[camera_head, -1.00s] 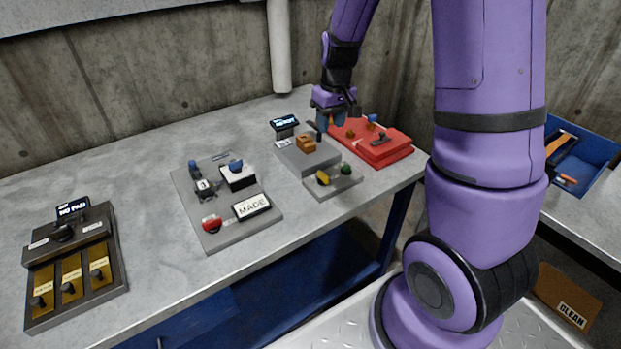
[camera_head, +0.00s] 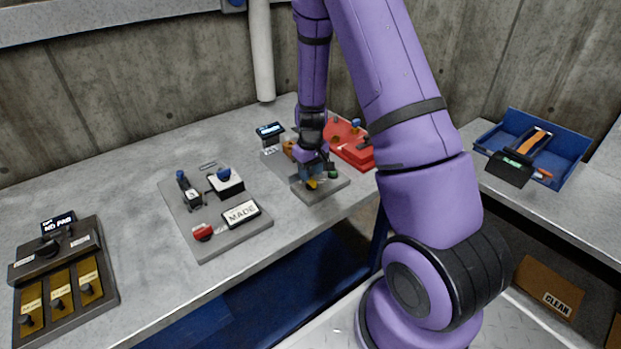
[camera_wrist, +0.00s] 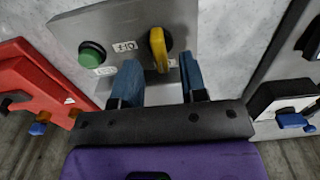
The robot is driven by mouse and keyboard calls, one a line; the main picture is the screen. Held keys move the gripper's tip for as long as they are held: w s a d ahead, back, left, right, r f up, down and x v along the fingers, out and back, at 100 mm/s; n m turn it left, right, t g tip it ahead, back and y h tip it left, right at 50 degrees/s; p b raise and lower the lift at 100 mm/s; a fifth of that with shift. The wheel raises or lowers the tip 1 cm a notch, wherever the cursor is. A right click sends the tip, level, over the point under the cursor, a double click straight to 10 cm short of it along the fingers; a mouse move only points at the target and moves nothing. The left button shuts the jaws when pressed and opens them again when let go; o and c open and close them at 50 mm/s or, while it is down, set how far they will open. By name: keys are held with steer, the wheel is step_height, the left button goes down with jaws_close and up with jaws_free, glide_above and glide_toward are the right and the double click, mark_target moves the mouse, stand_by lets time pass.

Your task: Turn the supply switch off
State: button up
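A yellow rotary switch (camera_head: 312,184) sits on a small grey panel (camera_head: 321,195) near the table's front edge. The wrist view shows its yellow handle (camera_wrist: 158,48) on a dark round base, beside a green button (camera_wrist: 92,54) and small white labels too blurred to read surely. My gripper (camera_head: 311,174) is low over this panel. In the wrist view its two blue fingers (camera_wrist: 158,64) are apart, one on each side of the yellow handle's near end. I see gaps between fingers and handle. Whether the tips are level with the handle is unclear.
A red unit (camera_head: 350,143) stands behind the panel. A grey board with a "MADE" display (camera_head: 241,212) lies to the left, and a dark console with brass switches (camera_head: 58,289) at far left. A blue tray (camera_head: 570,143) is on the right table.

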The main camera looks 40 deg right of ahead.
mark_target(311, 183)
steer(key=shift+f, duration=1.35)
jaws_close()
